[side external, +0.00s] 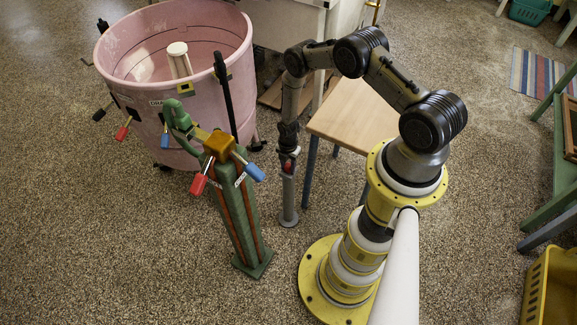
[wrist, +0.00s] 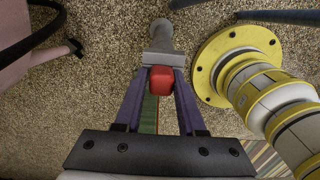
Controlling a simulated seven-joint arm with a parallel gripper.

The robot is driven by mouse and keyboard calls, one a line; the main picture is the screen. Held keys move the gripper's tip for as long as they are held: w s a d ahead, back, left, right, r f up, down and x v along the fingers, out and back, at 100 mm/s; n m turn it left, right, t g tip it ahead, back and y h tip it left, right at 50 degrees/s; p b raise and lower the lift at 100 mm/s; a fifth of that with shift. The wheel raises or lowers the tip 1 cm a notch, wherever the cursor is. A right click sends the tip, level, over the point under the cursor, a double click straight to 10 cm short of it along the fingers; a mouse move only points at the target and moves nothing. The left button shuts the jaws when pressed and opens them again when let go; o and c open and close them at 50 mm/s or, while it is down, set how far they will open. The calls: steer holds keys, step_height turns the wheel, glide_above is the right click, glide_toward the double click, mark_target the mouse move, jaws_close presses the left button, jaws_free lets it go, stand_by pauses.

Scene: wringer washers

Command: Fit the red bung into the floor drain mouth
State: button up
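The red bung (wrist: 162,80) is a small red block between my gripper's fingertips (wrist: 162,84) in the wrist view. Both fingers appear to press on its sides. It shows as a small red spot (side external: 287,166) in the side view, low on my downward-pointing arm. A grey upright pipe (side external: 288,200) with a round foot on the floor stands directly below it. The pipe also shows beyond the bung in the wrist view (wrist: 160,36), and looks like the floor drain. Its mouth is hidden behind the bung and fingertips, so I cannot tell whether the bung touches or enters it.
A green pump-like post (side external: 238,225) with red and blue levers stands close to the left. A pink tub (side external: 115,75) is behind it. A wooden-topped table (side external: 352,110) stands just right of the pipe. A yellow crate (side external: 535,290) is at far right. Open floor lies in front.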

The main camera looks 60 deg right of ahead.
steer(key=o, duration=0.4)
steer(key=shift+s+f, duration=0.15)
steer(key=shift+s, duration=0.15)
steer(key=shift+s+a, duration=0.1)
steer(key=shift+s, duration=0.15)
steer(key=shift+c, duration=0.2)
steer(key=o, duration=0.4)
steer(key=shift+w, duration=0.2)
steer(key=shift+w, duration=0.15)
steer(key=shift+r, duration=3.65)
